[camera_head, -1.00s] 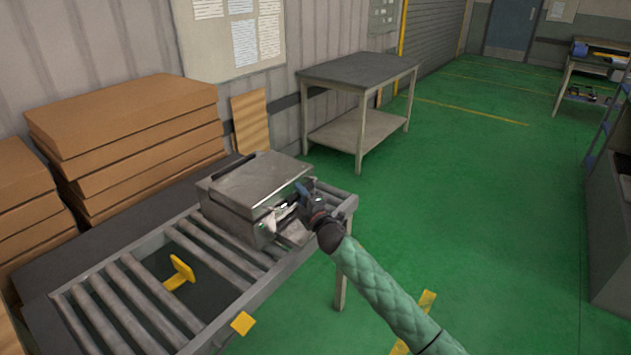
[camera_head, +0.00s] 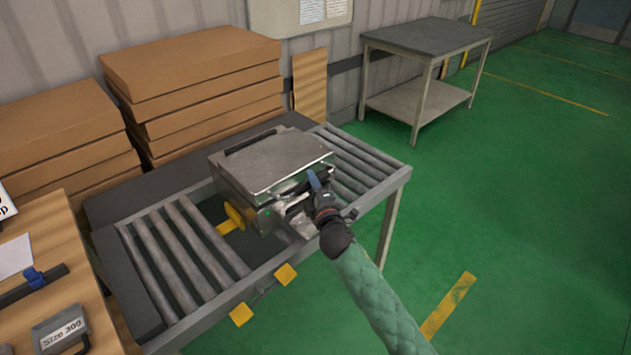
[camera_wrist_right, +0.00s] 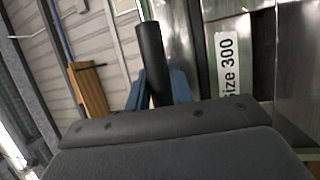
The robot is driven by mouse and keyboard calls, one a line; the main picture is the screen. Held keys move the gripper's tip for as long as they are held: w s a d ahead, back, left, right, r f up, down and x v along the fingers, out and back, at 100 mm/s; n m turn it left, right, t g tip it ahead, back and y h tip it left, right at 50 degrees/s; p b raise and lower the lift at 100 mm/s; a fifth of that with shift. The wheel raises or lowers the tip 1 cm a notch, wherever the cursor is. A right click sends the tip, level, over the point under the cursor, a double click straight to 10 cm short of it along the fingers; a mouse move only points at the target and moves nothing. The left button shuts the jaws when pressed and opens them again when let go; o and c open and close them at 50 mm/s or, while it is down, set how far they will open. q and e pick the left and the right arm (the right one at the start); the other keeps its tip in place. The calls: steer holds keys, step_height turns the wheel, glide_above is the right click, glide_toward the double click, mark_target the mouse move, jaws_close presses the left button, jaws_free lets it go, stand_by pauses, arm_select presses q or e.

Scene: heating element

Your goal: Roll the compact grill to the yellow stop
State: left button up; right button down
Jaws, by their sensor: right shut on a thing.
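The compact grill (camera_head: 272,162), a silver metal box with a flat lid, sits on the roller conveyor (camera_head: 182,250). The yellow stop (camera_head: 234,217) stands in the gap between the rollers, close against the grill's left side; I cannot tell whether they touch. My right gripper (camera_head: 318,183) is at the grill's front side, shut on its black handle. My left gripper is not in view.
Cardboard stacks (camera_head: 200,85) stand behind. A wooden bench (camera_head: 60,225) with a "Size 300" box (camera_head: 60,330) is at the left. A grey table (camera_head: 428,38) stands at the back right. Green floor at right is open.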

steer(key=shift+f, duration=0.1)
steer(key=c, duration=1.2)
jaws_free()
steer(key=shift+c, duration=0.2)
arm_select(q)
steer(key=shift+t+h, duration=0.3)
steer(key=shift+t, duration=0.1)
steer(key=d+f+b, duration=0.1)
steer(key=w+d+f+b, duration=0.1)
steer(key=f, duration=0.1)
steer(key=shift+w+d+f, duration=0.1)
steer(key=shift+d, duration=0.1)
arm_select(e)
steer(key=v, duration=0.7)
steer(key=shift+s+d, duration=0.15)
steer(key=shift+s, duration=0.25)
